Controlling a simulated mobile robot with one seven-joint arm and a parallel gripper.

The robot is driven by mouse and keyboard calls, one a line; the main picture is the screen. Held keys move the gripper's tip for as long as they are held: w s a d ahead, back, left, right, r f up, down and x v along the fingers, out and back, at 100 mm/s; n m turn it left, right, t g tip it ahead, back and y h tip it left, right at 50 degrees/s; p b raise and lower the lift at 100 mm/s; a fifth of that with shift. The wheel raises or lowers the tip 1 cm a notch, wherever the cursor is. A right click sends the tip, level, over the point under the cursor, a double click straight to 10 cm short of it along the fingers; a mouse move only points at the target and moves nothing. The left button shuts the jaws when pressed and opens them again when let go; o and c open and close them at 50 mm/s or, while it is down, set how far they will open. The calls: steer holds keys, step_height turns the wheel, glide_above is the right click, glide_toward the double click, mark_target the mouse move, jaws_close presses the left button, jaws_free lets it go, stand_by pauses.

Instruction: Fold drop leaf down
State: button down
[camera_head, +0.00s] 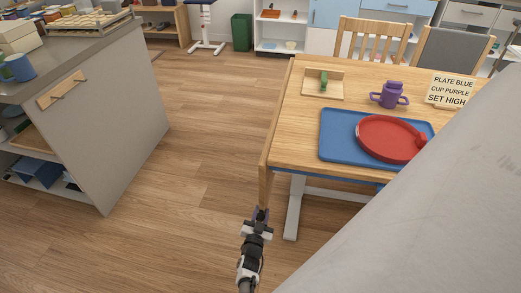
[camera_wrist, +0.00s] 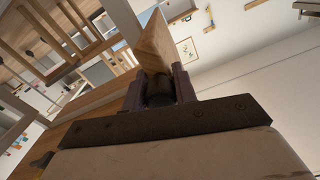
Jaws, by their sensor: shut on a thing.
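The wooden drop leaf (camera_head: 265,187) is at the left edge of the table (camera_head: 300,110). In the head view it shows as a narrow strip, steeply angled and hanging below the tabletop. My gripper (camera_head: 261,215) is at its lower near corner, with the arm coming up from below. In the wrist view my gripper (camera_wrist: 160,90) has its dark fingers shut on the wooden panel of the leaf (camera_wrist: 167,45), which rises between them. The leaf's broad face and its hinge are mostly hidden in the head view.
On the table are a blue tray (camera_head: 340,128) with a red plate (camera_head: 385,137), a purple cup (camera_head: 390,96), a wooden holder (camera_head: 318,92) and a sign (camera_head: 452,88). A counter (camera_head: 115,120) stands left. Open floor (camera_head: 205,150) lies between. A table leg (camera_head: 294,215) is close to my gripper.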

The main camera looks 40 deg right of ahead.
steer(key=c, duration=1.3)
jaws_free()
steer(key=shift+s+d, duration=0.25)
steer(key=shift+s, duration=0.1)
steer(key=shift+o, duration=0.8)
steer(key=shift+w, duration=0.1)
steer(key=shift+a, duration=0.15)
steer(key=shift+s+a+r+p, duration=0.15)
steer(key=shift+s+a+p, duration=0.1)
steer(key=shift+p, duration=0.15)
steer(key=p+v, duration=0.3)
steer(key=v, duration=0.3)
steer(key=shift+p, duration=0.4)
steer(key=shift+s+a, duration=0.25)
steer(key=shift+a, duration=0.05)
